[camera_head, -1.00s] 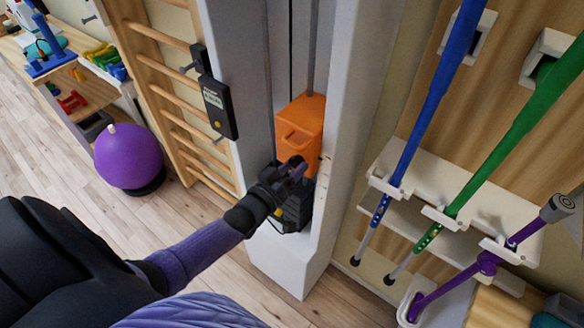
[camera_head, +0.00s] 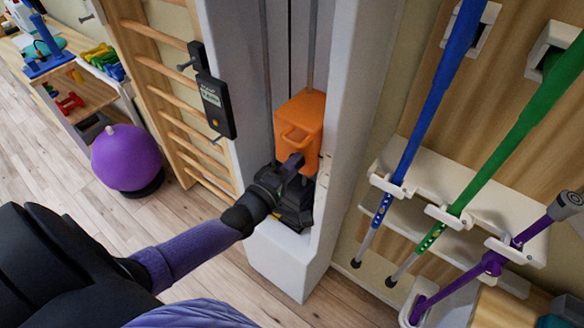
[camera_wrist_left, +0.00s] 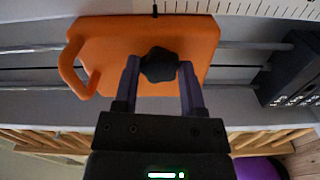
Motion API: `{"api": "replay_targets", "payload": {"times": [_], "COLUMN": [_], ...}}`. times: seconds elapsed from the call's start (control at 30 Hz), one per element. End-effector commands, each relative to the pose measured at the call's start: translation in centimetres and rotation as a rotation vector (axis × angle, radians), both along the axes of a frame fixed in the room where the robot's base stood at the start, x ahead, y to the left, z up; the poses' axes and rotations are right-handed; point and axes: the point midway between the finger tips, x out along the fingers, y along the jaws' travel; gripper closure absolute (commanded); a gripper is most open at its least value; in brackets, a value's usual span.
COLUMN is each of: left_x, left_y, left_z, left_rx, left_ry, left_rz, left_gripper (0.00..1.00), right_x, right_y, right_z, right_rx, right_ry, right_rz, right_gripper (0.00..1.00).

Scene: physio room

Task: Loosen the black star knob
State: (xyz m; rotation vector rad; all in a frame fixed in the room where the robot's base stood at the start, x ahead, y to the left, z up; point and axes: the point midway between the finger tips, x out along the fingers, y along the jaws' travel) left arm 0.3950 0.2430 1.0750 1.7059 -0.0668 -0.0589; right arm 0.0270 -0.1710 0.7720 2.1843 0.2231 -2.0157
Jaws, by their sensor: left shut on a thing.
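The black star knob (camera_wrist_left: 159,65) sits on the front of an orange carriage (camera_wrist_left: 190,40), which also shows in the head view (camera_head: 303,112). My left gripper (camera_wrist_left: 160,72) has one finger on each side of the knob and is shut on it. In the head view the left gripper (camera_head: 293,166) reaches the lower part of the orange carriage and hides the knob. The carriage has a loop handle and rides on rods inside a white column (camera_head: 345,110). My right gripper is in neither view.
A black weight stack (camera_head: 294,208) lies below the carriage. Wooden wall bars (camera_head: 165,87) with a hanging black meter (camera_head: 214,105) stand left of the column. Blue, green and purple poles stand in a white rack (camera_head: 440,185) on the right.

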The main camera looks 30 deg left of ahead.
Motion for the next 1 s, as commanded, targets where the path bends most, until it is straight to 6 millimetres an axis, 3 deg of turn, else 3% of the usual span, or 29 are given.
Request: {"api": "replay_targets", "payload": {"times": [0.5,1.0], "left_x": [0.0,0.0], "left_y": [0.0,0.1], "left_z": [0.0,0.2], "left_rx": [-0.443,-0.644], "left_ry": [0.036,0.050], "left_rz": [0.000,0.000], "left_gripper": [1.00,1.00], "right_x": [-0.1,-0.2], "right_y": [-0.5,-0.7], "right_z": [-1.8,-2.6], "right_rx": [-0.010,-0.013], "right_ry": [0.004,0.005], "right_rz": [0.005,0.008], "right_gripper": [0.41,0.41]}}
